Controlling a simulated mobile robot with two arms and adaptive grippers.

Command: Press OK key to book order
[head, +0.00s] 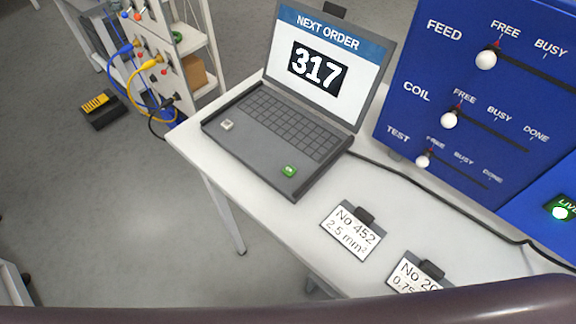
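A dark grey laptop (250,160) stands open on the white table. Its screen (322,62) reads "NEXT ORDER" with a large 317 below. A green key (289,170) sits at the front right corner of the keyboard deck; its marking is too small to read, and it looks like the OK key. A small pale key (227,125) sits at the front left of the deck. Neither of my grippers shows in the head view. Nothing touches the laptop's keys.
A blue panel (400,125) with FEED, COIL and TEST sliders stands behind the table (350,188). Tags "No 452" (345,243) and a partly hidden one (405,276) lie in front. A black cable runs behind. A cable rack (190,45) stands left.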

